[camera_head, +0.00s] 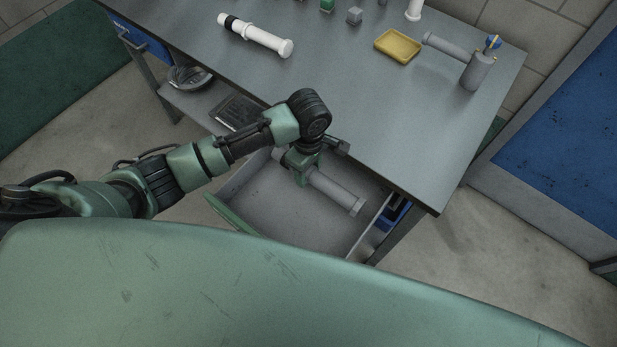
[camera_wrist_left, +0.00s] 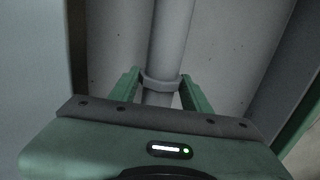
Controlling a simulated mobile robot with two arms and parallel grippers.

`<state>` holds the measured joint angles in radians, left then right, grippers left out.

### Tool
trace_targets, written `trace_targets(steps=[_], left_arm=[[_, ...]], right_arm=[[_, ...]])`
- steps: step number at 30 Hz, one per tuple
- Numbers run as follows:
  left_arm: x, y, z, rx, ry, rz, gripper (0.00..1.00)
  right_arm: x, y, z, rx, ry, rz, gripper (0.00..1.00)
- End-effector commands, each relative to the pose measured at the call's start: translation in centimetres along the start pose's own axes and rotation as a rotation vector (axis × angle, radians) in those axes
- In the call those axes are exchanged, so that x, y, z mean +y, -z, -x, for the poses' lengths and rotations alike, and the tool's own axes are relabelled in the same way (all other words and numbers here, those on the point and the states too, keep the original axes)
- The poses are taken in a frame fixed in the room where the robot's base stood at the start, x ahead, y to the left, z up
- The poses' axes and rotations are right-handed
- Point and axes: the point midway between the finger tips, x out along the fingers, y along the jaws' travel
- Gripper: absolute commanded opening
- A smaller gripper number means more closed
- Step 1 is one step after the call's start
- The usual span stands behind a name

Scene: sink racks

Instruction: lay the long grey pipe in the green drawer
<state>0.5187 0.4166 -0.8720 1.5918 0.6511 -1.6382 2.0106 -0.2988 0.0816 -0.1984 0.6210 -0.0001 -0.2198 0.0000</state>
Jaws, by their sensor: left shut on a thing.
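The long grey pipe (camera_head: 335,191) is at the open green drawer (camera_head: 233,216), inside its outline in the head view. My left gripper (camera_head: 299,176) is shut on the pipe. The pipe also shows in the left wrist view (camera_wrist_left: 171,40), running between the two green fingers of the left gripper (camera_wrist_left: 163,88), with a raised collar at the fingertips. The drawer's grey floor shows behind it. I cannot tell whether the pipe touches the floor. The near end of the pipe is partly hidden by the gripper. My right gripper is not in view.
The grey workbench (camera_head: 400,140) extends above the drawer. On it are a white pipe (camera_head: 256,36), a yellow tray (camera_head: 398,45) and a grey pipe fitting with a valve (camera_head: 476,72). A lower shelf left of the drawer holds a dark rack (camera_head: 238,112).

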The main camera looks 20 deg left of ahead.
Motion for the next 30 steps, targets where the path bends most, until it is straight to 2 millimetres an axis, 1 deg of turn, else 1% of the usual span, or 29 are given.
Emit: trace_targets(steps=[2,10,13,22,23,24,25,30], left_arm=[[0.0,0.0,-0.5,0.0,0.0,0.0,0.0],[0.0,0.0,-4.2,0.001,0.0,0.0,0.0],[0.1,0.0,-4.6,0.0,-0.002,-0.001,0.0],[0.0,-0.1,-4.8,0.0,-0.001,0.0,0.0],[0.0,0.0,-4.9,0.0,-0.001,0.0,0.5],[0.0,0.0,-4.8,0.0,-0.001,0.0,0.61],[0.0,0.0,-4.8,0.0,-0.001,0.0,0.69],[0.0,0.0,-4.8,0.0,-0.001,0.0,0.69]], right_arm=[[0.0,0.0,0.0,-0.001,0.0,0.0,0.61],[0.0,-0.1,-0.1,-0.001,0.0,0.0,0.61],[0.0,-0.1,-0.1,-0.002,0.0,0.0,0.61],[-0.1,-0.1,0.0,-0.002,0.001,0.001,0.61],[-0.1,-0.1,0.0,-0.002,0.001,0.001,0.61],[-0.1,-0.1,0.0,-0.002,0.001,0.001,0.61],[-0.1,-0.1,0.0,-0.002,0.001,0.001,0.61],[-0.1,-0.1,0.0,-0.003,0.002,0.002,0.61]])
